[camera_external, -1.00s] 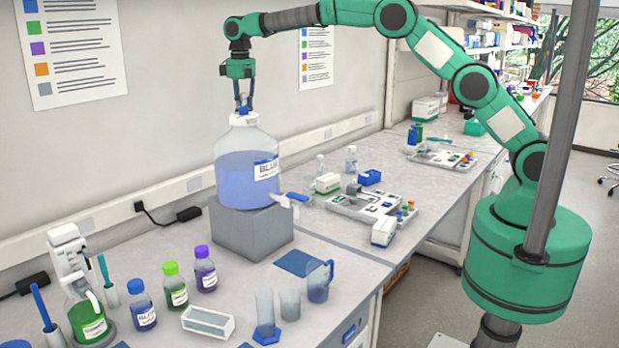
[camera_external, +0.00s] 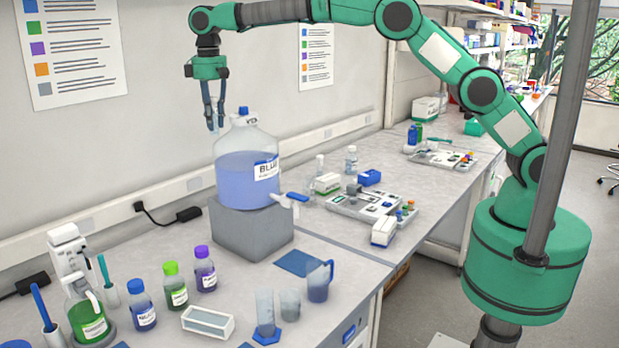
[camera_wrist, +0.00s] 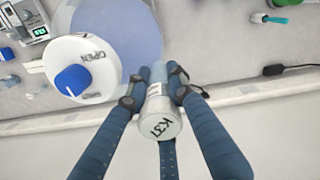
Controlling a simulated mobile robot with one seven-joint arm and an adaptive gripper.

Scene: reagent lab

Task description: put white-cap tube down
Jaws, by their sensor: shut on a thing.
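The white-cap tube (camera_wrist: 165,125) is between my fingers in the wrist view, its white lid with dark lettering facing the camera. My gripper (camera_wrist: 156,95) is shut on it, with fingers around its sides. In the external view my gripper (camera_external: 214,127) points down, in the air just left of the neck of the large blue-liquid bottle (camera_external: 240,180). The tube is hard to make out there.
The large bottle stands on a grey block (camera_external: 250,232). Its white top with a blue knob (camera_wrist: 74,78) is close to my fingers in the wrist view. A tray (camera_external: 350,205) with small items lies on the bench behind. Several capped bottles and a green flask (camera_external: 88,322) stand at the front left.

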